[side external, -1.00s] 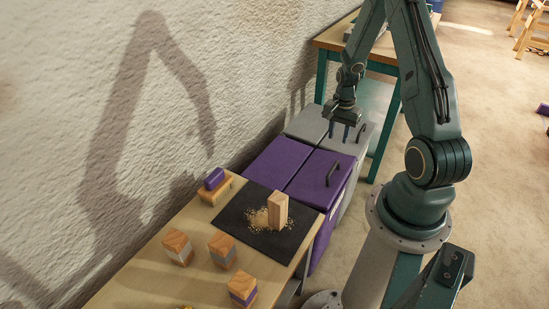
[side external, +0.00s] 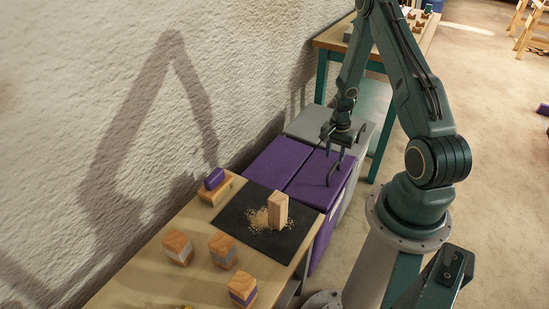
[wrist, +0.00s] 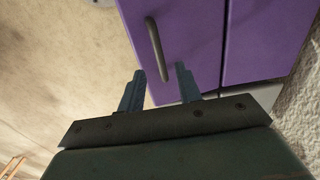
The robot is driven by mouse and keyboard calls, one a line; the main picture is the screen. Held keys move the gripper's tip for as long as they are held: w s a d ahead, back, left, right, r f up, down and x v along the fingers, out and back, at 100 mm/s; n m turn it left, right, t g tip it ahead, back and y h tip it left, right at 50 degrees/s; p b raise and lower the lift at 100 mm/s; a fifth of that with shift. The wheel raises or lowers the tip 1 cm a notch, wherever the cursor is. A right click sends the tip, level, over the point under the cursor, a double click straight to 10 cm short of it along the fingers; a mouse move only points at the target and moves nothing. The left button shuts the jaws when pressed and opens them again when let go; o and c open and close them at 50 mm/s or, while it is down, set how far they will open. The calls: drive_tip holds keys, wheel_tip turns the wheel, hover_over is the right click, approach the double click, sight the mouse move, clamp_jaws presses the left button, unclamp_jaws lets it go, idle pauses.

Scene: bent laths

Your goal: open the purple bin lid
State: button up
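The purple bin (side external: 322,239) stands beyond the near table, its lid (side external: 308,184) lying flat and closed. A dark bar handle (side external: 332,177) stands on the lid near its right edge. In the wrist view the lid (wrist: 190,45) fills the upper right and the handle (wrist: 154,45) rises in the middle. My gripper (side external: 335,151) is above the handle's far end, open and empty. In the wrist view the two fingers of my gripper (wrist: 160,70) are apart, with the handle's lower end between the tips in the picture. I cannot tell whether they touch.
A grey bin (side external: 306,124) stands directly behind the purple one. The near table (side external: 135,278) holds several wooden blocks, a black mat (side external: 235,218) and an upright wooden block (side external: 278,210). The wall runs along the left. A green-legged table (side external: 330,45) stands behind.

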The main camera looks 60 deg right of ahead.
sight(333, 168)
drive_tip(key=shift+f, duration=2.7)
clamp_jaws()
